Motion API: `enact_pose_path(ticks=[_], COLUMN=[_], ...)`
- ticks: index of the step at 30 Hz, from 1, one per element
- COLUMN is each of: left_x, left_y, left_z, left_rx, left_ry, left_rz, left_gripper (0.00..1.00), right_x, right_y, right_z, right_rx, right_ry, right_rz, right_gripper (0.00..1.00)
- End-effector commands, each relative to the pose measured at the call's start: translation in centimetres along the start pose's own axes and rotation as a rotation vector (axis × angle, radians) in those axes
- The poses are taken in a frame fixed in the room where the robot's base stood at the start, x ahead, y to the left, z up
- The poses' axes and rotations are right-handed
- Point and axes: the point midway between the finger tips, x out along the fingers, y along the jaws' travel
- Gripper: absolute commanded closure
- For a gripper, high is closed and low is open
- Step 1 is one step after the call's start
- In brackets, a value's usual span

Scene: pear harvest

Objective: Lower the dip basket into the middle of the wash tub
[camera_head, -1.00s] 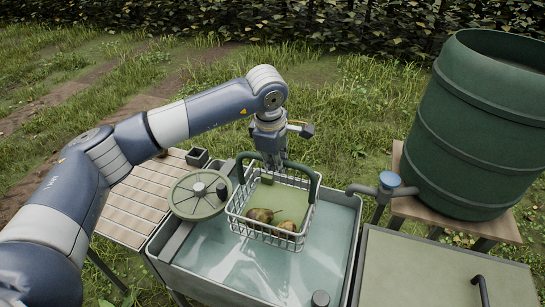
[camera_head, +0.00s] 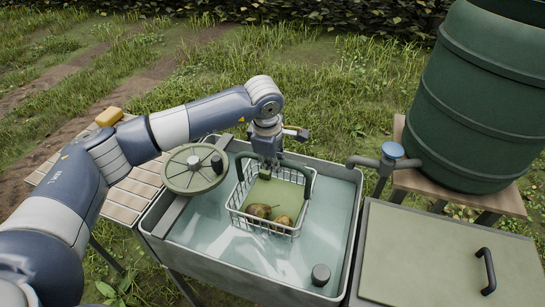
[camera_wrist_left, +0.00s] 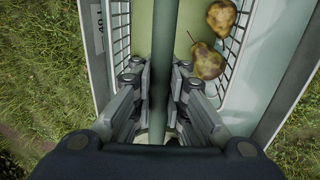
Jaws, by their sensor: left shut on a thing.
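The dip basket (camera_head: 272,192) is a white wire basket with a green floor and a green handle (camera_head: 303,172). Two brown-yellow pears (camera_head: 258,211) lie in it, also seen in the left wrist view (camera_wrist_left: 207,61). My left gripper (camera_head: 268,168) is shut on the handle, which runs between its fingers in the wrist view (camera_wrist_left: 163,75). The basket hangs level inside the grey wash tub (camera_head: 353,225), around its middle and toward the far side. I cannot tell whether its underside touches the tub floor. My right gripper is out of view.
A round green disc with a knob (camera_head: 194,168) sits at the tub's left edge. A tap (camera_head: 389,155) from the green barrel (camera_head: 470,110) stands at the right. A lidded box (camera_head: 430,250) adjoins the tub.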

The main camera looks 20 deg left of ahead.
Motion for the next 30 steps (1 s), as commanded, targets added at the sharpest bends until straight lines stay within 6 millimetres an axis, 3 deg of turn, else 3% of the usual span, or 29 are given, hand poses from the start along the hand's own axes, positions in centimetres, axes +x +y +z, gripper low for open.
enact_pose_path(ticks=[30], left_x=[10.9], left_y=[-2.5], left_z=[0.0], left_rx=[-0.001], left_ry=[-0.002], left_rz=[0.002], left_gripper=[1.00], right_x=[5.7], right_y=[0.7], right_z=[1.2], right_rx=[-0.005], right_ry=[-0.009], right_rz=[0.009], right_gripper=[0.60])
